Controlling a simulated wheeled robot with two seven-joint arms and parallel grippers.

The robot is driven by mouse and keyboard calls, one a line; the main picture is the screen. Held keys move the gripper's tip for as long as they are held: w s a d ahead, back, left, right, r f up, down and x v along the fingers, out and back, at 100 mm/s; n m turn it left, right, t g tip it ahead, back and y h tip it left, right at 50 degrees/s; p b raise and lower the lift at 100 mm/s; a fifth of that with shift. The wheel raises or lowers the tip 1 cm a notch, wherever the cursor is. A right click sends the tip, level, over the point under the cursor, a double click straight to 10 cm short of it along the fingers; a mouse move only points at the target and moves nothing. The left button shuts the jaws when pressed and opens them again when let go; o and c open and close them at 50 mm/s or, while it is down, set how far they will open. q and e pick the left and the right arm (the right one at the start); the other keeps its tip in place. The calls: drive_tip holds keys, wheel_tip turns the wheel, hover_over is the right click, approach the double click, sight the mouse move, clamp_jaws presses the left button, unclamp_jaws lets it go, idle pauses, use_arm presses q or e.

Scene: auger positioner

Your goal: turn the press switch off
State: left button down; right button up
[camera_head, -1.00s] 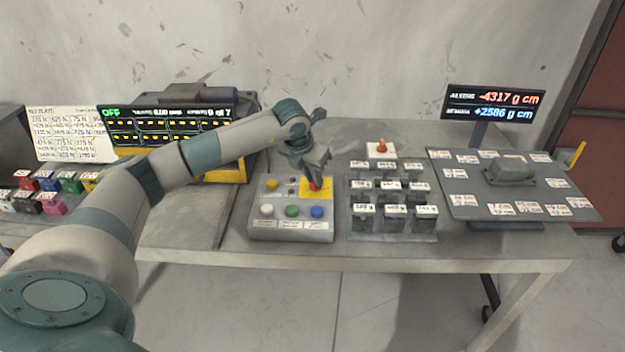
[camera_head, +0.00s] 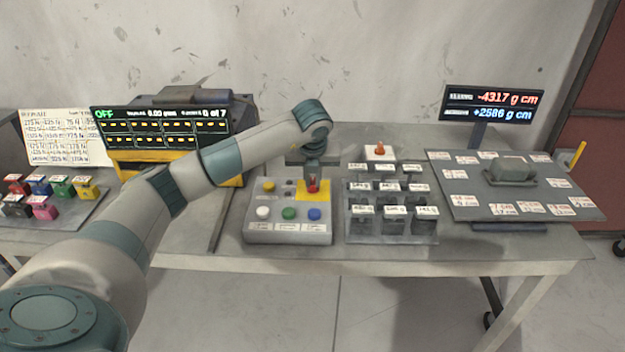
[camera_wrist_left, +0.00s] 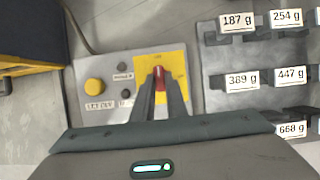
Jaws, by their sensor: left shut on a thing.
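The press switch is a red lever on a yellow plate (camera_head: 318,196) on the grey control panel (camera_head: 289,238). My left gripper (camera_head: 313,187) points down over the yellow plate and is shut on the red switch lever (camera_wrist_left: 159,79). In the left wrist view the two fingers (camera_wrist_left: 160,95) stand on either side of the lever, and its red top shows between them. The lever's base and part of the plate's lettering are hidden by the fingers. The display (camera_head: 160,127) behind reads OFF in green. My right gripper is not in view.
The panel also has yellow, white, green and blue buttons. A rack of labelled weights (camera_head: 391,197) stands close to its right. A grey tilted plate (camera_head: 455,190) with cards lies farther right, below a reading screen (camera_head: 492,105). Coloured blocks (camera_head: 45,197) sit at the far left.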

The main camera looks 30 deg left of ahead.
use_arm(q)
drive_tip(key=c, duration=1.8)
unclamp_jaws()
drive_tip(key=shift+o, duration=0.2)
drive_tip(key=shift+r, duration=0.15)
